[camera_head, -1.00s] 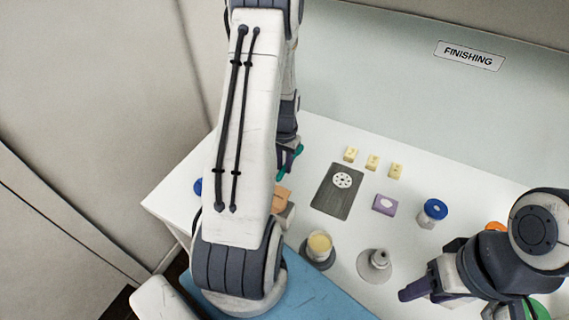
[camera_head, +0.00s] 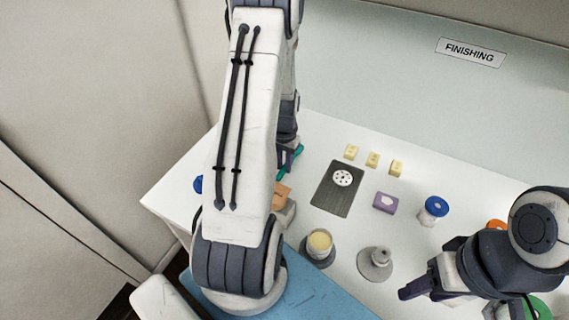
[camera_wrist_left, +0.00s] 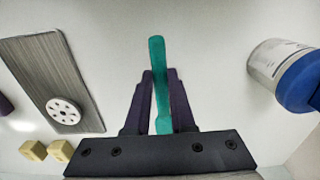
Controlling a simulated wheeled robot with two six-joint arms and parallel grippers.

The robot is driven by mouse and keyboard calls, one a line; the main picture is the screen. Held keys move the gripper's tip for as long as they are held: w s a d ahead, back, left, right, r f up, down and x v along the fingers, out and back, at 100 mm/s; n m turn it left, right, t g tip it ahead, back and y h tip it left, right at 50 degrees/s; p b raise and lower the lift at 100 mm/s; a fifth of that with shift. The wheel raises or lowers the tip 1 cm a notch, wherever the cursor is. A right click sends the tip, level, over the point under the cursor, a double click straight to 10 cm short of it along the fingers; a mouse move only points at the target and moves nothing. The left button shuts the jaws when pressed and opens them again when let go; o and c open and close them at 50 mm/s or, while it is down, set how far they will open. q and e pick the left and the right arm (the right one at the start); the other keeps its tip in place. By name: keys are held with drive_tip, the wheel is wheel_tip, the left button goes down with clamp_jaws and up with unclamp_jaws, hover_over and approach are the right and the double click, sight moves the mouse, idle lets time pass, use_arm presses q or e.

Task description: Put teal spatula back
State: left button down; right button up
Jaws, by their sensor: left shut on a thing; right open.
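The teal spatula (camera_wrist_left: 157,65) is in the left wrist view, gripped between the fingers of my left gripper (camera_wrist_left: 160,85), with its rounded end reaching past the fingertips. In the head view only a small teal part (camera_head: 297,150) shows, because my left arm hides most of it and most of the left gripper (camera_head: 287,160). I cannot tell whether the spatula touches the table. My right gripper (camera_head: 412,290) is at the lower right of the head view, open and empty, beside the grey conical stand.
A dark board with a white perforated disc (camera_head: 337,190) lies mid-table. Another blue-lidded jar (camera_wrist_left: 285,70) is right of the spatula.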

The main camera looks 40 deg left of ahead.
use_arm(q)
drive_tip(key=shift+f, duration=0.25)
drive_tip(key=c, duration=0.7)
unclamp_jaws()
